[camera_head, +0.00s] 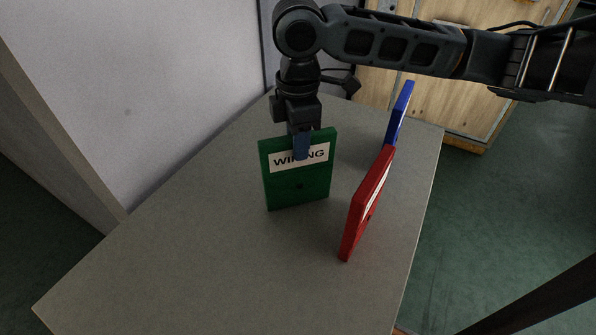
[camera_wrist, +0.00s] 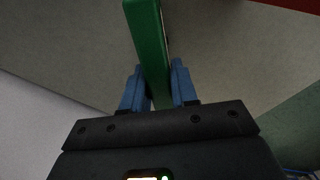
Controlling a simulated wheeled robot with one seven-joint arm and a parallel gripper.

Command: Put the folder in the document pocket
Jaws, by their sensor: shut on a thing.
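A green folder (camera_head: 298,188) with a white label, partly hidden by a finger and seeming to read "WIRING", stands upright at the middle of the grey table. My gripper (camera_head: 301,146) points down at its top edge, with one blue finger over the label. In the wrist view the two blue fingers of my gripper (camera_wrist: 158,88) sit on either side of the green folder (camera_wrist: 149,38), shut on it. I cannot tell whether its lower edge touches the table. I cannot make out a document pocket in either view.
A red folder (camera_head: 365,205) stands upright to the right, and a blue folder (camera_head: 400,112) stands behind it near the right edge. The grey table (camera_head: 190,240) is clear at front left. A pale wall (camera_head: 150,90) borders its left side. A wooden cabinet (camera_head: 380,62) stands behind.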

